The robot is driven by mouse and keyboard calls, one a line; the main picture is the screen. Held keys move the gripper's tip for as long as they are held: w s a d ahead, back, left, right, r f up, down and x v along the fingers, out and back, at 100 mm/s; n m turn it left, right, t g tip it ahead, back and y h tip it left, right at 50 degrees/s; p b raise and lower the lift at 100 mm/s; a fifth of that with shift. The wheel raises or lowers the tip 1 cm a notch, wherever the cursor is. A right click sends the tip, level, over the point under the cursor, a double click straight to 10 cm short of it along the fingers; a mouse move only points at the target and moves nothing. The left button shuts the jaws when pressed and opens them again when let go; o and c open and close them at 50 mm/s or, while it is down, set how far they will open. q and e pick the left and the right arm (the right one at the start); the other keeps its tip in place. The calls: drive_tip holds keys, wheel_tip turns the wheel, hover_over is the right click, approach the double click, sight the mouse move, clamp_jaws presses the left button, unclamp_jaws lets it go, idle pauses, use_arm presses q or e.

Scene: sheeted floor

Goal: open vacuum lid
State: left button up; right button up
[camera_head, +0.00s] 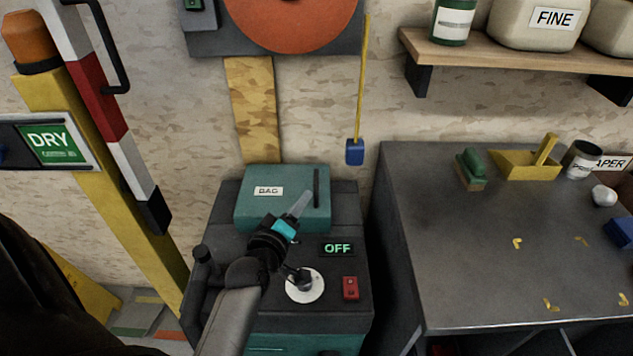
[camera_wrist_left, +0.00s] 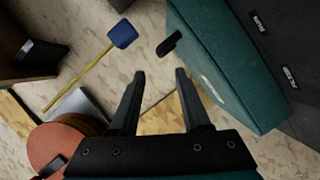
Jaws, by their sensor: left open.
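The vacuum (camera_head: 345,240) is a dark grey cabinet against the wall. Its teal lid (camera_head: 250,212), labelled BAG, lies shut on top. A dark bar handle (camera_head: 316,187) stands at the lid's right side. My left gripper (camera_head: 302,203) is over the lid, just left of and nearer than the handle. In the left wrist view the gripper (camera_wrist_left: 160,76) is open and empty. The handle (camera_wrist_left: 169,43) shows beyond the fingertips, roughly in line with the gap, beside the teal lid (camera_wrist_left: 225,65). My right gripper is not in view.
The vacuum top has an OFF display (camera_head: 337,249), a red switch (camera_head: 351,288) and a white dial (camera_head: 305,287). A yellow rod with a blue end (camera_head: 355,151) hangs above right. A grey workbench (camera_head: 480,240) stands right; a yellow post (camera_head: 120,200) stands left.

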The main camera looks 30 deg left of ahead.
sight(316, 180)
use_arm(q)
drive_tip(key=b+x, duration=0.2)
drive_tip(key=x, duration=0.8)
drive_tip(key=shift+w+f+b, duration=0.1)
drive_tip(key=shift+w+b, duration=0.05)
drive_tip(key=shift+b, duration=0.2)
drive_tip(key=shift+w+f, duration=0.1)
drive_tip(key=shift+w, duration=0.45)
clamp_jaws()
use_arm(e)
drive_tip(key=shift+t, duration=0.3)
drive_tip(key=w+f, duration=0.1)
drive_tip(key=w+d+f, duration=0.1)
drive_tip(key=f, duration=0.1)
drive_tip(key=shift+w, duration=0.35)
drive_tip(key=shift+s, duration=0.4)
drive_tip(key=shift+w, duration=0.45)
